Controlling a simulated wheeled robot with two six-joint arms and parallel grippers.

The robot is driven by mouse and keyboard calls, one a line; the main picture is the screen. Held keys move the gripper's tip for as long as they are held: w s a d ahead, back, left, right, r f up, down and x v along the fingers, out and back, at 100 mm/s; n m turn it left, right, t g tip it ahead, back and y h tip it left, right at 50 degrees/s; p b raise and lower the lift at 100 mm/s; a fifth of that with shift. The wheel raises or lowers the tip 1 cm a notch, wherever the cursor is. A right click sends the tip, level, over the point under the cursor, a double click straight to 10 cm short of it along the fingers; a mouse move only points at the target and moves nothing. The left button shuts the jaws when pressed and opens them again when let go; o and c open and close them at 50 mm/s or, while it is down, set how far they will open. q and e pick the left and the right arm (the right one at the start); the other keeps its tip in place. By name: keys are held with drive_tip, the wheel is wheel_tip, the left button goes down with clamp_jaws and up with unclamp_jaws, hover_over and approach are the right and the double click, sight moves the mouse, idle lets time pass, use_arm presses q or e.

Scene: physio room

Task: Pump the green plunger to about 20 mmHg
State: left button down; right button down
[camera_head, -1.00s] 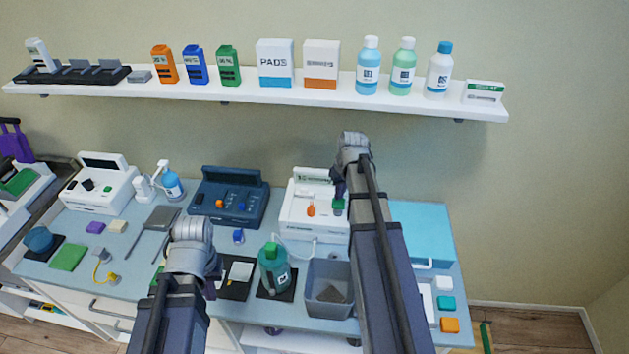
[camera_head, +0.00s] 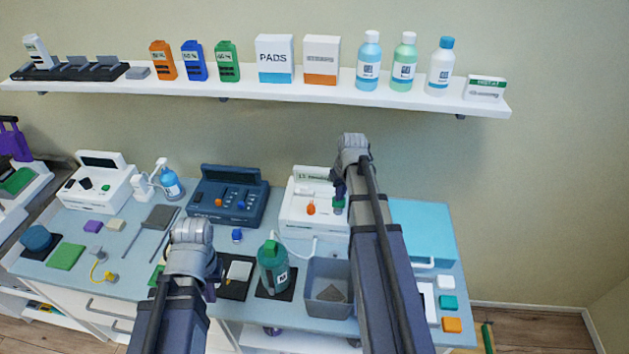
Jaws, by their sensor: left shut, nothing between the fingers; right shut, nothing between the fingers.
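The green plunger (camera_head: 339,207) stands on the right side of the white device (camera_head: 305,218), beside an orange knob (camera_head: 311,209). My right gripper (camera_head: 340,187) points down just above the plunger, shut, with nothing in it. I cannot tell whether its tips touch the plunger. My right arm hides the right part of the device. The pressure reading on its display is too small to read. My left gripper (camera_head: 211,291) is shut and empty, low over the front of the table, mostly hidden behind its own wrist.
A green bottle (camera_head: 273,268) and a grey bin (camera_head: 330,287) stand in front of the white device. A dark blue console (camera_head: 228,197) is to its left. A light blue box (camera_head: 421,231) is to the right. A loaded shelf (camera_head: 270,92) runs above.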

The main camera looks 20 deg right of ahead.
drive_tip(key=shift+f+b, duration=1.3)
drive_tip(key=shift+f, duration=0.05)
drive_tip(key=shift+r, duration=0.15)
drive_tip(key=shift+r+p, duration=2.05)
drive_tip(key=shift+p, duration=0.2)
wheel_tip(320, 180, up, 5)
drive_tip(key=p, duration=0.5)
drive_tip(key=shift+r, duration=0.1)
